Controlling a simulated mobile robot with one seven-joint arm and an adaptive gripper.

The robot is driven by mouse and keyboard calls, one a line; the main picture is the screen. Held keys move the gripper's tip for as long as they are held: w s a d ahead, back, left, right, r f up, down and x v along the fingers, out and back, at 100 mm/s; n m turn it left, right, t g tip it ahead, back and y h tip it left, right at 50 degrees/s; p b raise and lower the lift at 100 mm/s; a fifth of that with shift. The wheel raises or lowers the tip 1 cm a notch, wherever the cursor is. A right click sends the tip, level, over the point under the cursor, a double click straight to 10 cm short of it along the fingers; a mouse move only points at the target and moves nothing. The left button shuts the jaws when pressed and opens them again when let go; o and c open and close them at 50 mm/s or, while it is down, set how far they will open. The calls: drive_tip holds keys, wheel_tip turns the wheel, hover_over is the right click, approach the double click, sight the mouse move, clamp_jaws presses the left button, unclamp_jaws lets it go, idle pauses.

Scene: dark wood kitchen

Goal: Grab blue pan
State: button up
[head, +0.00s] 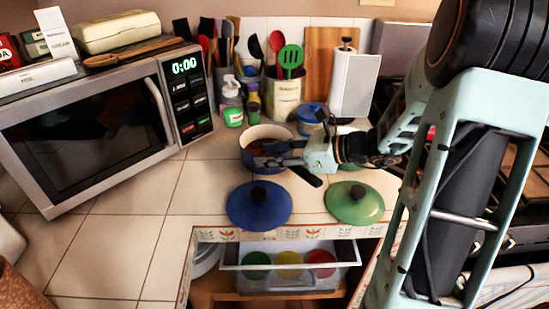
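The blue pan (251,135) stands on the tiled counter in the middle of the head view, with a pale rim and a dark handle (307,178) pointing down and right. My gripper (272,154) reaches in from the right, and its dark fingers overlap the pan's right side and opening. I cannot tell whether the fingers touch the pan or hover over it, nor whether they are open or shut. The gripper hides part of the pan's right wall and the start of its handle.
A blue lid (258,206) and a green lid (355,203) lie in front, near the counter edge. A blue-lidded pot (312,116), utensil holder (285,100) and paper roll (354,84) stand behind. A microwave (95,135) is at left. An open drawer (290,262) lies below.

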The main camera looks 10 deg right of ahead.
drive_tip(key=shift+c, duration=0.4)
clamp_jaws()
drive_tip(key=shift+w+r, duration=0.1)
drive_tip(key=shift+r, duration=0.05)
